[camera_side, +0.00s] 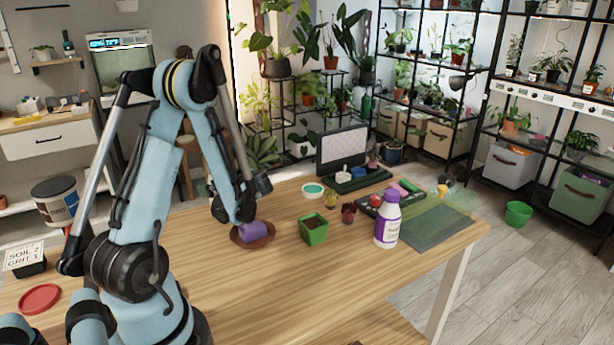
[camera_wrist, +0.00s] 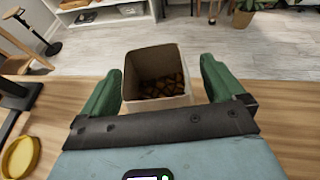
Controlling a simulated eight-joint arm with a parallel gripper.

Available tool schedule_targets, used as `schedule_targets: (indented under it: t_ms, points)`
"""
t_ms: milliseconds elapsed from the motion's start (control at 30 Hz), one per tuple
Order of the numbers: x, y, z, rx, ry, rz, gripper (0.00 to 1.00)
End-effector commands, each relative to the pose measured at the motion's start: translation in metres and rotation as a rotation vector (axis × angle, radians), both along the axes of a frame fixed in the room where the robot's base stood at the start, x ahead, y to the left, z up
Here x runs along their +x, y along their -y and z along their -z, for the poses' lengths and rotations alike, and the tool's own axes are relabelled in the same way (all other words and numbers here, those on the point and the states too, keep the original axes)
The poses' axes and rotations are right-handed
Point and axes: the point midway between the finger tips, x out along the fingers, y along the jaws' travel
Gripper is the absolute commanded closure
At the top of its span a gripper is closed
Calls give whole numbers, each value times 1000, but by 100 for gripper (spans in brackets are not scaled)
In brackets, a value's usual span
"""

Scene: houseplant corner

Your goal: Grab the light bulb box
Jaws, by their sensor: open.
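An open-topped, pale box (camera_wrist: 157,101) with a dark patterned inside shows in the wrist view, standing near the table edge. I take it to be the light bulb box, but no label is readable. My gripper (camera_wrist: 163,76) is open, with one green finger to each side of the box; I cannot tell whether either touches it. In the side view my gripper (camera_side: 238,212) is low over the table, beside a purple object (camera_side: 253,231) on a brown saucer (camera_side: 270,240). I cannot make out the pale box there.
A green pot (camera_side: 314,233), a white bottle with a purple label (camera_side: 387,226) and a dark mat (camera_side: 432,228) stand to the right on the table. A red lid (camera_side: 40,299) lies at left. A yellow dish (camera_wrist: 20,156) shows in the wrist view. The front middle of the table is clear.

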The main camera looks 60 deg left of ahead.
Motion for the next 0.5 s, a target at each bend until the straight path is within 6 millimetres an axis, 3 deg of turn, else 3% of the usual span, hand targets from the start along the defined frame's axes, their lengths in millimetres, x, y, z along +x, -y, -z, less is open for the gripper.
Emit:
schedule_targets:
  t_ms: [200, 500]
  points:
    - [0, -1, 1, 0, 0, 0, 4]
    - [0, -1, 0, -1, 0, 0, 49]
